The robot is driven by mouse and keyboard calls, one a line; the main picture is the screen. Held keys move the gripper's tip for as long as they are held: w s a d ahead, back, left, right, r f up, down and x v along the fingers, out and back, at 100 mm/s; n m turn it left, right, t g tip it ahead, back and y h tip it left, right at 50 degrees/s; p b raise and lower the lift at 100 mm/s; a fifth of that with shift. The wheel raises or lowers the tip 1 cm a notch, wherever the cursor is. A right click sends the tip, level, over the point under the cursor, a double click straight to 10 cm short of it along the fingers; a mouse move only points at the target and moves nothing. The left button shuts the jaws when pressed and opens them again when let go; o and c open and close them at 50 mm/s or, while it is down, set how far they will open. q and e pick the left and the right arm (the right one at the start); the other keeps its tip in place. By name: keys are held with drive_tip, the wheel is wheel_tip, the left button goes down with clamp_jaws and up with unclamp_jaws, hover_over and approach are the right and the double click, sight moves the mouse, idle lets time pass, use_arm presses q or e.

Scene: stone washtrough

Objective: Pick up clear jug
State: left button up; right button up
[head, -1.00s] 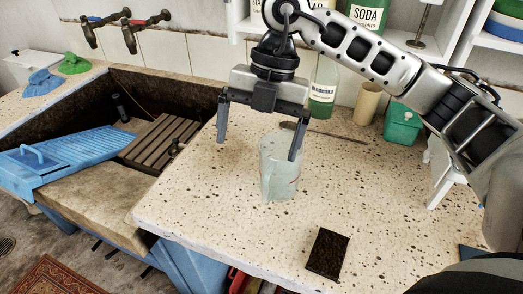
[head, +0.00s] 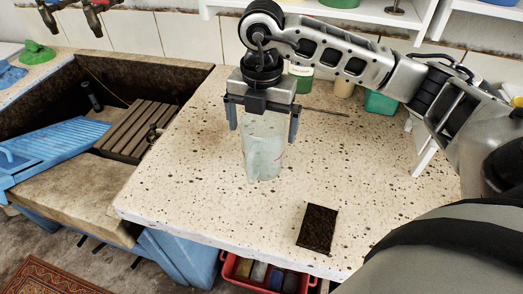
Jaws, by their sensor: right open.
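The clear jug (head: 263,150) stands upright on the speckled stone counter (head: 185,185), left of the counter's middle. My right gripper (head: 263,128) is open and points down over the jug. Its two fingers hang to the left and right of the jug's upper part, and the palm hides the rim. I cannot tell whether a finger touches the jug. My left gripper is not in view.
A dark brown flat block (head: 317,228) lies near the counter's front edge. A teal container (head: 381,103) and a beige cup (head: 345,88) stand at the back. The stone trough with a blue washboard (head: 50,150) is on the left. A red crate (head: 268,275) sits below.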

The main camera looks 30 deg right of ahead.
sight(260, 153)
drive_tip(key=f, duration=0.4)
drive_tip(key=shift+w+d+f, duration=0.15)
drive_tip(key=shift+w+f, duration=0.05)
drive_tip(key=c, duration=0.9)
drive_tip(key=shift+r, duration=0.15)
